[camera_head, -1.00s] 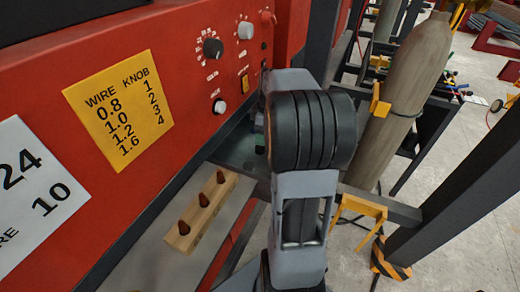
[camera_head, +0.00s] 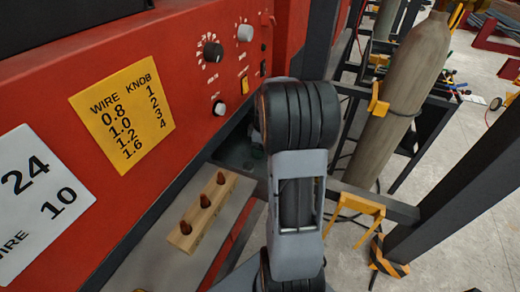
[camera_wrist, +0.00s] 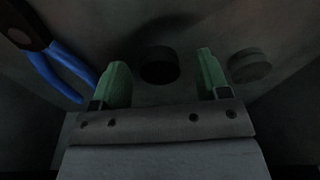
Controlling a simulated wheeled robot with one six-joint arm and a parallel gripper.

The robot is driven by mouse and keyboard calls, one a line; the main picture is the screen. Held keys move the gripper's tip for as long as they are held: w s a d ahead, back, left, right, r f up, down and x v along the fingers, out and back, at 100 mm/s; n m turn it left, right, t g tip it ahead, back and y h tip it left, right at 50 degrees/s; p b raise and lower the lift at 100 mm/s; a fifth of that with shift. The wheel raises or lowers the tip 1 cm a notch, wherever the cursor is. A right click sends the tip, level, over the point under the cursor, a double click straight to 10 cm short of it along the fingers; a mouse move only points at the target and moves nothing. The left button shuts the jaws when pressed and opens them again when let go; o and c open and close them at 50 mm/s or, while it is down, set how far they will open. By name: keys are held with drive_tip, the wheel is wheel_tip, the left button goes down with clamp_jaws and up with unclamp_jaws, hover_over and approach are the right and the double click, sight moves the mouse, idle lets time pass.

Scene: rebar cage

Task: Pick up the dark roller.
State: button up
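In the wrist view, the dark roller (camera_wrist: 159,66) is a short, near-black round piece on a dim grey surface. It appears between and just beyond the two green fingertips of my gripper (camera_wrist: 162,78). My gripper is open, with a clear gap between its fingers, and I see no contact with the roller. A second, lighter grey-green roller (camera_wrist: 249,66) sits to the right, outside the right finger. In the head view my arm hides the gripper and the rollers.
Blue-handled pliers (camera_wrist: 62,68) lie left of the fingers. A red machine panel with knobs (camera_head: 212,52) rises on the left. A wooden block (camera_head: 202,212) with several brown pegs lies below it. A grey gas cylinder (camera_head: 405,85) stands to the right.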

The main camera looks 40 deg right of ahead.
drive_tip(key=c, duration=1)
drive_tip(key=shift+r, duration=0.1)
